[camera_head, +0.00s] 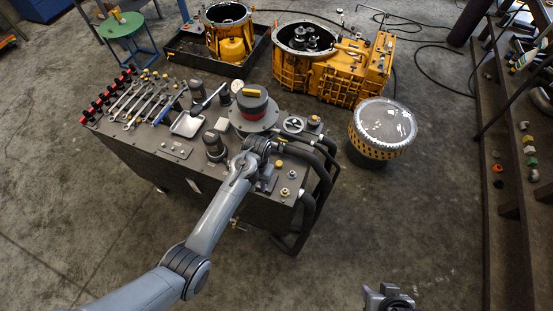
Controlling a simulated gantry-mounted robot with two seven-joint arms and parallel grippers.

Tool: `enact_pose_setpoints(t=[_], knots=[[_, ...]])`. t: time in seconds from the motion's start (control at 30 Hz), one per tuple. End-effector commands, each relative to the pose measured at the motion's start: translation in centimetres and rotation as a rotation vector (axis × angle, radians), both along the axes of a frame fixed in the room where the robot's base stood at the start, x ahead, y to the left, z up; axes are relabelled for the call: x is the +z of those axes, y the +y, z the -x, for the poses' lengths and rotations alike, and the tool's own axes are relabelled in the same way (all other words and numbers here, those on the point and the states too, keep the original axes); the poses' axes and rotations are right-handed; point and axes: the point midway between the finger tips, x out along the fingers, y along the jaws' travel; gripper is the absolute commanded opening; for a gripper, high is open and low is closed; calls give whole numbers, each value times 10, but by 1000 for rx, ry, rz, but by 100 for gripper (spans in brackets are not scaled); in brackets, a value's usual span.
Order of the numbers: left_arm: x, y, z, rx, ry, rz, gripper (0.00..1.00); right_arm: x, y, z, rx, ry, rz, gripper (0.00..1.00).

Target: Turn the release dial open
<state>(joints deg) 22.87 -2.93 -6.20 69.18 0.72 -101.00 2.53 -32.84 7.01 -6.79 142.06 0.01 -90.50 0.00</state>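My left gripper (279,147) is low over the bench top, just in front of the small dial and right of the flange. Its fingers are small and dark, so contact and opening cannot be told. My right gripper (388,296) is at the bottom edge, over the floor, away from the bench.
The dark bench (150,165) carries a row of wrenches (140,98), a pale tray (187,124) and black cylinders (214,146). Thick black hoses (318,165) line its right end. A perforated drum (378,130) and a yellow housing (335,72) stand beyond.

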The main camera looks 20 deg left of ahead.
Motion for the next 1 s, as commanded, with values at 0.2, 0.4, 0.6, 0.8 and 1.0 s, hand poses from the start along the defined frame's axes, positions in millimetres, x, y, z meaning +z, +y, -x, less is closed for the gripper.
enact_pose_setpoints(t=[0.2, 0.4, 0.6, 0.8, 1.0], knots=[[44, -8, -54, -5, -114, 11, 39, -18, 1, 3, 1, 7, -3, 43], [55, -8, -71, -6, -152, 12, 39, -23, 3, 7, 0, 18, -8, 43], [30, -8, -70, -6, -151, 11, 39, -20, 2, 4, -1, 10, -7, 43], [-4, -8, -70, -6, -150, 11, 39, -21, 2, 3, -2, 8, -7, 43], [-30, -8, -71, -6, -151, 12, 39, -23, 1, 3, -1, 7, -4, 43]])
